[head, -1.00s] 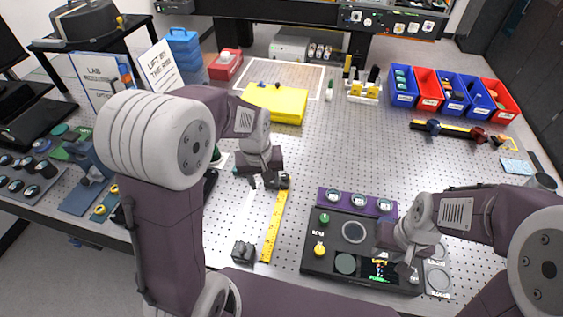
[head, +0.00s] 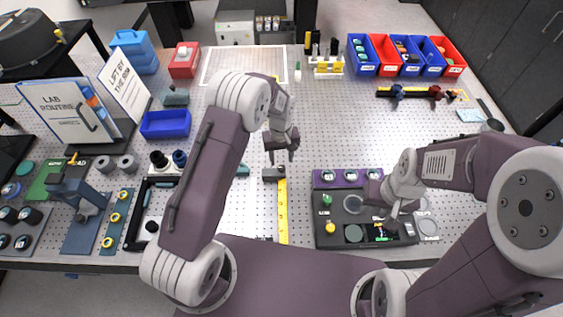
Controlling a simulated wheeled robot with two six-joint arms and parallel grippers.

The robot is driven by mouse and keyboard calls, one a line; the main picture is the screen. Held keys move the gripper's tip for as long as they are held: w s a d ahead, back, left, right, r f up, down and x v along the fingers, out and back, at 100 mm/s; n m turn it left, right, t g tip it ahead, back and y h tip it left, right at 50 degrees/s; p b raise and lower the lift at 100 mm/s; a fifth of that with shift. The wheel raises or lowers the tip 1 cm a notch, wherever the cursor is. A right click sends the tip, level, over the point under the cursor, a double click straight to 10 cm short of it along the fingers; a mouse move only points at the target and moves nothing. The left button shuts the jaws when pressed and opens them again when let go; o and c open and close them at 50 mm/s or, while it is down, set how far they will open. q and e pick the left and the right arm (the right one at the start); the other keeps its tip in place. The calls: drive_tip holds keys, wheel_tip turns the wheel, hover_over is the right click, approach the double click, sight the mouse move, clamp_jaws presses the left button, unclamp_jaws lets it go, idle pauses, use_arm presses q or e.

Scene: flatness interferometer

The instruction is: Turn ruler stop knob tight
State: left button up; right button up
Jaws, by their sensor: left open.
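The yellow ruler (head: 283,212) lies lengthwise on the perforated bench top. A small dark block (head: 273,174), apparently the ruler stop, sits at its far end. Its knob is too small to make out. My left gripper (head: 281,156) points down just above and behind this block, open, with no object visible between its fingers. I cannot tell whether it touches the block. My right gripper (head: 391,218) hangs low over the dark control panel (head: 330,232), and its fingers are too unclear to judge.
The panel with knobs and a lit screen stands right of the ruler. Coloured bins (head: 362,58) line the back right. A blue tray (head: 166,124) and a LAB ROUTINE board (head: 70,110) stand at left. The bench middle is fairly clear. My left arm hides the area left of the ruler.

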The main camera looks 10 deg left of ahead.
sight(282, 167)
use_arm(q)
wheel_tip(282, 167, down, 4)
drive_tip(key=shift+a+f+p, duration=0.1)
drive_tip(key=shift+a+p, duration=0.05)
drive_tip(key=shift+p, duration=0.45)
drive_tip(key=shift+d+f, duration=0.3)
drive_tip(key=shift+d, duration=0.05)
drive_tip(key=shift+a, duration=0.1)
drive_tip(key=shift+c, duration=0.4)
drive_tip(key=shift+a, duration=0.15)
clamp_jaws()
